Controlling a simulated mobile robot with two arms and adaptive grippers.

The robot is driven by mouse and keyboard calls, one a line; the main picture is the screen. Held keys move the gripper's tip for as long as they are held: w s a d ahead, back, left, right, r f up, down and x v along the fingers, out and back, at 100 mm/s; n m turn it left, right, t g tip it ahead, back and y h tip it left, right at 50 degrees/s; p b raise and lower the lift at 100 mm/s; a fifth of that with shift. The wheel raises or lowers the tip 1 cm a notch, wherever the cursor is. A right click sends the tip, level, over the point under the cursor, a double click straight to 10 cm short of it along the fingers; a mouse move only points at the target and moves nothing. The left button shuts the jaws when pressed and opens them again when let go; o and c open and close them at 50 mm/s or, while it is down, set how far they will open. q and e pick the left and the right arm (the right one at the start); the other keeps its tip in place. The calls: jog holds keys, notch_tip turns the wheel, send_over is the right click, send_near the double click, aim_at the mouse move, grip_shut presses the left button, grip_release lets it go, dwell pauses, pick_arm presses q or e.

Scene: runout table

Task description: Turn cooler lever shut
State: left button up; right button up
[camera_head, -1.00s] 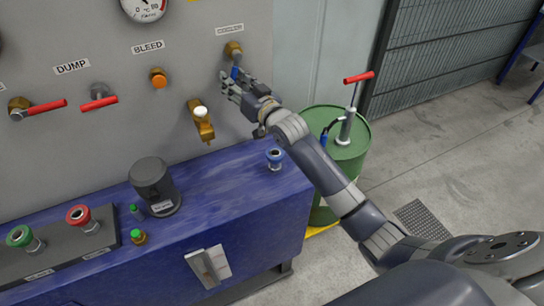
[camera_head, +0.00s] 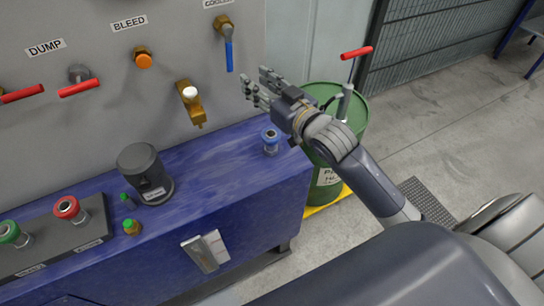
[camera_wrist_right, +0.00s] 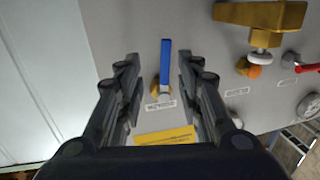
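The cooler lever (camera_head: 229,53) is a blue handle on a brass valve (camera_head: 223,24) at the top of the grey panel. It hangs straight down from the valve. Its label above is partly cut off. In the right wrist view the blue lever (camera_wrist_right: 166,60) stands between the two fingers in the picture, with panel visible on both sides of it. My right gripper (camera_head: 259,90) is open and empty, below and to the right of the lever, apart from it. The right gripper's open fingers (camera_wrist_right: 157,75) also show in the wrist view. My left gripper is not in view.
A brass tap with a white knob (camera_head: 190,93) juts from the panel left of my right gripper. The blue bench (camera_head: 240,165) below carries a blue-topped fitting (camera_head: 271,141) and a dark cylinder (camera_head: 146,173). A green drum (camera_head: 354,118) with a red-handled pump stands right.

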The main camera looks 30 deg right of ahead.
jog(key=shift+s+a+f+m+g+h, duration=0.1)
jog(key=shift+s+f+g+h, duration=0.3)
jog(key=shift+s+f+g, duration=1.6)
jog(key=shift+s+a+f+m+t+h, duration=0.15)
jog(key=shift+s+f+h, duration=0.45)
jog(key=shift+f, duration=3.05)
jog(key=shift+s+a+f+m+g+h, duration=0.15)
jog(key=shift+s+f+g, duration=1.1)
jog(key=shift+f, duration=1.6)
jog(key=shift+s+t, duration=0.25)
jog(key=shift+t, duration=0.05)
jog(key=shift+c, duration=0.6)
